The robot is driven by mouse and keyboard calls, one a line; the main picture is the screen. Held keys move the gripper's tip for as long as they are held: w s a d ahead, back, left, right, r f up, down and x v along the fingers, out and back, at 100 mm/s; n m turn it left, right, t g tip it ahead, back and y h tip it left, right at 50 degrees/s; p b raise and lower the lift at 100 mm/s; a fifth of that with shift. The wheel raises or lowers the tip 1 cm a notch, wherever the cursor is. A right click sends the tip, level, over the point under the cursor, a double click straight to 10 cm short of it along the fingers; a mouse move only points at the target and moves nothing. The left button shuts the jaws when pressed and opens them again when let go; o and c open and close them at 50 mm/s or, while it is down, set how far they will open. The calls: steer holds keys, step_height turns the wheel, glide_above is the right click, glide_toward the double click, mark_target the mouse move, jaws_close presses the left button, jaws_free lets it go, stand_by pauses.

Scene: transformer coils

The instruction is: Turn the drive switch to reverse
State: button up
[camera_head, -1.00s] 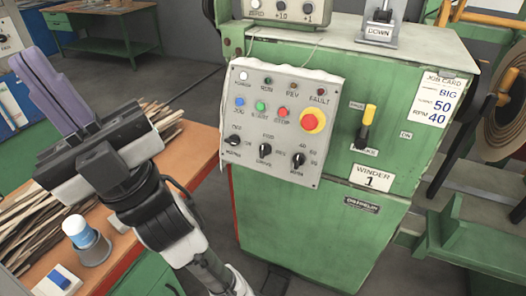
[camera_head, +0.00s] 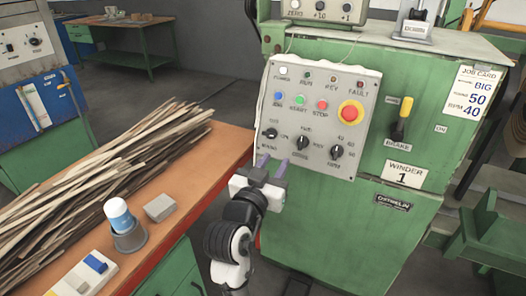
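The drive switch (camera_head: 303,143) is the middle of three black rotary knobs along the bottom of the grey control panel (camera_head: 345,95). Its pointer is too small to read surely. My gripper (camera_head: 271,165) is at the panel's lower left edge in the picture, with its two purple fingers pointing up toward the panel. The fingers are apart with nothing between them. They show below the left knob (camera_head: 270,133), lower and left of the drive switch, and are not on it. How far they are from the panel's face I cannot tell.
A red emergency button (camera_head: 351,112) and small coloured buttons sit above the knobs. A yellow-handled brake lever (camera_head: 402,118) is on the green winder (camera_head: 340,215) to the right. A workbench (camera_head: 195,185) with wooden strips (camera_head: 100,185) and a cup (camera_head: 128,235) stands at left.

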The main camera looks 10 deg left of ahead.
mark_target(301, 141)
steer(key=shift+m+g+h, duration=0.3)
steer(key=shift+g+h, duration=0.1)
steer(key=p+x, duration=0.1)
steer(key=x, duration=0.3)
steer(key=d+f+p+x, duration=0.1)
steer(key=x, duration=0.4)
steer(key=p+x, duration=0.1)
steer(key=x, duration=0.4)
steer(key=shift+s+d+f, duration=0.25)
steer(key=shift+f, duration=0.15)
steer(key=shift+c, duration=0.3)
steer(key=c, duration=0.5)
